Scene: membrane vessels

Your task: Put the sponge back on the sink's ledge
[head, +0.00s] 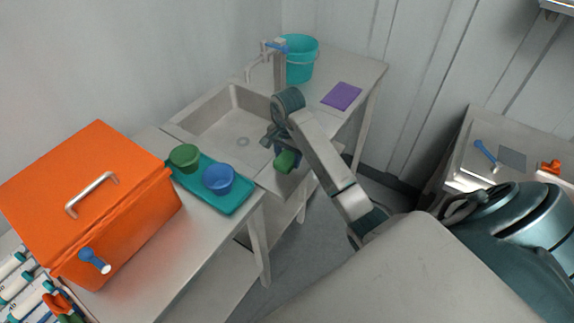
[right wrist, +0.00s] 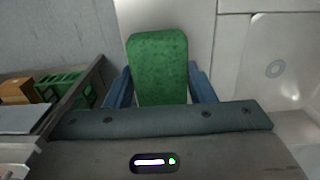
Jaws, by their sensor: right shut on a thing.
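The green sponge (head: 285,162) is held in my right gripper (head: 287,155), by the front rim of the sink (head: 214,112). In the right wrist view the sponge (right wrist: 158,58) stands out between the two blue fingers of my right gripper (right wrist: 160,88), which are shut on its sides. The sink's basin (right wrist: 276,88) is at the right of that view. In the head view the arm hides part of the sink's right side and front rim. I cannot tell whether the sponge touches the rim. My left gripper is not in view.
A teal tray (head: 237,207) with a green bowl (head: 184,157) and a blue bowl (head: 218,179) is left of the sponge, beside an orange box (head: 90,190). The tap (head: 262,62), teal bucket (head: 300,62) and purple cloth (head: 341,96) are behind.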

